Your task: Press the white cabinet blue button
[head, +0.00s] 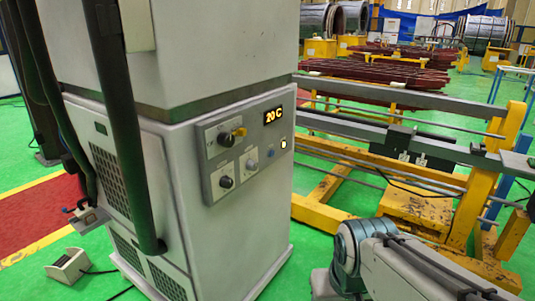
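The white cabinet (240,225) stands upright at the centre left in the head view. A small blue button (271,152) sits right of the panel, below the lit "20C" display (273,116). A small glowing white button (284,144) is just right of it. My arm shows at the lower right, apart from the cabinet. My gripper's fingers are not visible.
A yellow and grey metal frame (465,215) stands close on the right. A thick black hose (115,110) hangs along the cabinet's left side. A small foot pedal (70,265) lies on the green floor at lower left. Some floor is clear before the cabinet.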

